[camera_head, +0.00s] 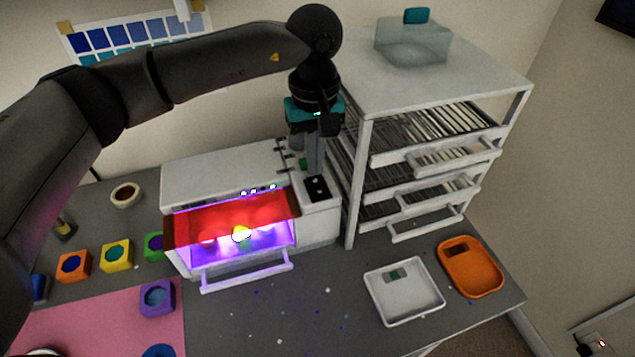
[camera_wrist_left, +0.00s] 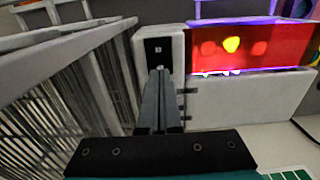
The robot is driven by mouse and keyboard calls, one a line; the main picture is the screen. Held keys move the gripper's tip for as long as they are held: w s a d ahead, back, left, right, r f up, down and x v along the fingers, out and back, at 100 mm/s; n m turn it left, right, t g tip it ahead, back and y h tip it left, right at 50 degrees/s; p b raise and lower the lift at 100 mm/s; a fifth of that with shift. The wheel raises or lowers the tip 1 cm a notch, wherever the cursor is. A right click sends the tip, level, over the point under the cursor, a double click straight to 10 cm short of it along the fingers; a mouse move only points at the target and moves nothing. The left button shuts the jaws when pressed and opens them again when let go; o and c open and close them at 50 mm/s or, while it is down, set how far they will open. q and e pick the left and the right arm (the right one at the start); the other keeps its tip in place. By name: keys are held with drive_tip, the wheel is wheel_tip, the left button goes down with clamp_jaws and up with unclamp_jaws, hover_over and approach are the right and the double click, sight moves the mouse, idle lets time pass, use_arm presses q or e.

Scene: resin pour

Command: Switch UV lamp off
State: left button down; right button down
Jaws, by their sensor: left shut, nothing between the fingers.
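The UV lamp box (camera_head: 220,185) is a white cabinet with a red window (camera_head: 232,218). Purple light glows inside it, over several small pieces. A black switch plate (camera_head: 317,188) sits on the white panel at its right end. In the left wrist view the switch plate (camera_wrist_left: 158,52) is just beyond the fingertips, and the red window (camera_wrist_left: 250,47) is at upper right. My left gripper (camera_head: 315,172) points down with its fingers closed and empty, just above or at the switch plate; I cannot tell whether they touch. My right gripper is out of view.
A white drying rack (camera_head: 357,185) with wire shelves stands close to the right of the box; a clear container (camera_head: 412,45) is on top. A white tray (camera_head: 378,300) and an orange tray (camera_head: 488,280) lie at front right. Coloured moulds (camera_head: 117,255) stand at left.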

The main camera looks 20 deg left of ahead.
sight(316, 180)
use_arm(q)
drive_tip(key=shift+f+b, duration=0.9)
drive_tip(key=shift+f, duration=0.05)
idle(0.8)
drive_tip(key=shift+r, duration=0.1)
drive_tip(key=shift+r+p, duration=1.9)
drive_tip(key=shift+r, duration=1.6)
drive_tip(key=shift+f, duration=0.1)
